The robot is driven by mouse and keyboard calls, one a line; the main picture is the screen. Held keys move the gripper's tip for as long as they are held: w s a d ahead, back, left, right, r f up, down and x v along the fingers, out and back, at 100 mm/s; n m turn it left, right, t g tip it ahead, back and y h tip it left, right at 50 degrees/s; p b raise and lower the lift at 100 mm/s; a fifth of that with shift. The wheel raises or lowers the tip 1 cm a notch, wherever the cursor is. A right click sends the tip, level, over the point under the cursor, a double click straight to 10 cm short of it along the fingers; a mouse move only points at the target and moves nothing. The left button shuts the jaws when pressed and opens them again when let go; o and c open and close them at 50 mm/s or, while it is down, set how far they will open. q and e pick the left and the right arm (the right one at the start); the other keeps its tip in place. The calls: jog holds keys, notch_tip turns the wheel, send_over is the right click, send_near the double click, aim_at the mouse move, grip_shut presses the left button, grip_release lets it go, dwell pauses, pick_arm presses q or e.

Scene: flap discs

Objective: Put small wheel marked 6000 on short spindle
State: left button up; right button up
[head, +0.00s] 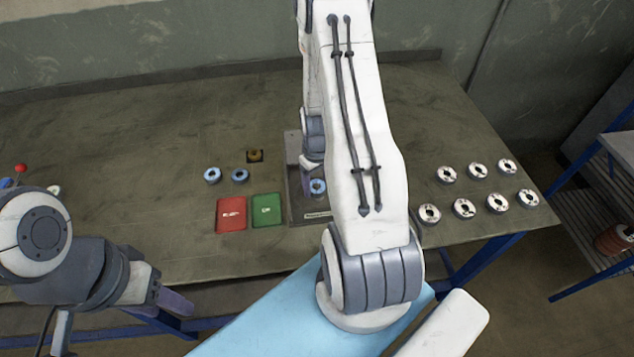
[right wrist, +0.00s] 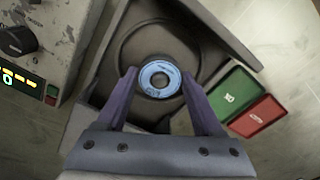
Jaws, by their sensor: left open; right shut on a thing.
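A small blue-faced wheel (right wrist: 160,79) with a dark centre hole is between the fingers of my right gripper (right wrist: 159,75), which is shut on it. Its printed marking is too small to read. It also shows in the head view (head: 317,187), in front of a grey plate-like fixture (head: 296,205). In the right wrist view it is over a grey surface with a round ring (right wrist: 125,45); I cannot tell its height. Two similar blue wheels, left (head: 212,175) and right (head: 240,176), lie on the table. No spindle is clearly visible. My left gripper (head: 164,303) is open and empty at the table's front edge.
A red tray (head: 231,225) and a green tray (head: 267,222) lie left of the fixture. A brownish ring (head: 255,155) lies behind them. A control box with a knob (right wrist: 17,40) flanks the fixture.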

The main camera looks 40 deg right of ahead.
jog(key=shift+f+b, duration=0.45)
jog(key=shift+f, duration=0.25)
jog(key=o, duration=1.4)
jog(key=shift+o, duration=0.2)
notch_tip(320, 180, up, 8)
jog(key=p, duration=0.6)
jog(key=shift+f, duration=0.25)
